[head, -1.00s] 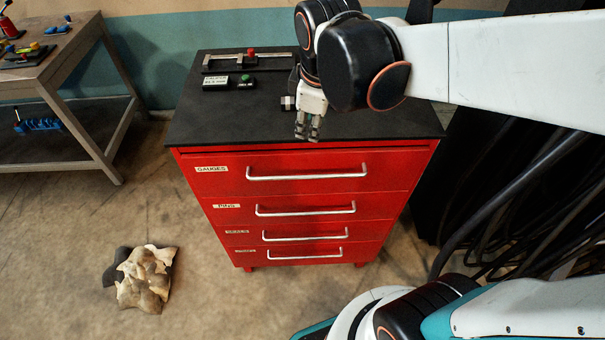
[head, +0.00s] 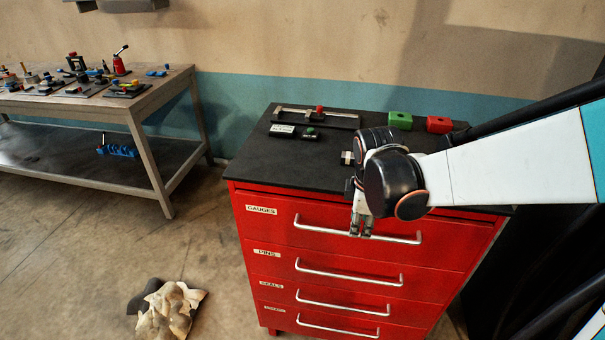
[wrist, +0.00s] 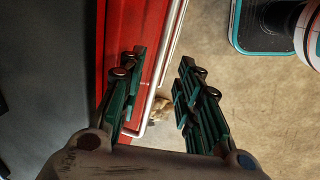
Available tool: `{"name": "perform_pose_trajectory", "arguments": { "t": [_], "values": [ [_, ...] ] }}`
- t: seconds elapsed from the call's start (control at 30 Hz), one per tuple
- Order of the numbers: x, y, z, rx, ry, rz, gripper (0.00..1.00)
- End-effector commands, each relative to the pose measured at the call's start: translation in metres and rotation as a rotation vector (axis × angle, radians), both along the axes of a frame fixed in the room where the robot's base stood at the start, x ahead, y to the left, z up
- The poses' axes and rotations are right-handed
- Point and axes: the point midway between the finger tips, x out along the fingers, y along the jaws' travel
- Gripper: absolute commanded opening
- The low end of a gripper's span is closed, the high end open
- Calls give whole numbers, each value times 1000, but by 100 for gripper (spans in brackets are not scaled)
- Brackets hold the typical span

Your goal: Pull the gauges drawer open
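The red cabinet (head: 262,236) has several drawers with labels at the left and long pale bar handles. The gauges drawer (head: 275,226) is the top one, with its label (head: 261,210) at the upper left, and it looks closed. Its handle (head: 315,228) runs across the front. My gripper (head: 361,232) points down at about the middle of this handle and hides a bit of it. In the wrist view my gripper (wrist: 160,88) has its fingers apart, and the handle (wrist: 163,75) passes between them. I cannot tell whether either finger touches it.
A workbench (head: 140,112) stands at the left. A crumpled cloth (head: 172,308) lies on the floor, which is clear between cloth and bench.

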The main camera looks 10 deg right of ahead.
Motion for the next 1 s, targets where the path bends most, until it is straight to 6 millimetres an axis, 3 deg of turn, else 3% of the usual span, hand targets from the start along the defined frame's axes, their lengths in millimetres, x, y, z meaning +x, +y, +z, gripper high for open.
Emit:
{"name": "perform_pose_trajectory", "arguments": {
  "t": [0.1, 0.23, 0.63, 0.67, 0.8, 1.0],
  "values": [
    [4, -1, -21, 0, 0, 0, 31],
    [7, -2, -33, 0, 0, 0, 31],
    [8, -2, -39, 0, 0, 0, 31],
    [7, -2, -39, 0, 0, 0, 29],
    [7, -2, -39, 0, 0, 0, 0],
    [7, -2, -39, 0, 0, 0, 0]
  ]
}}
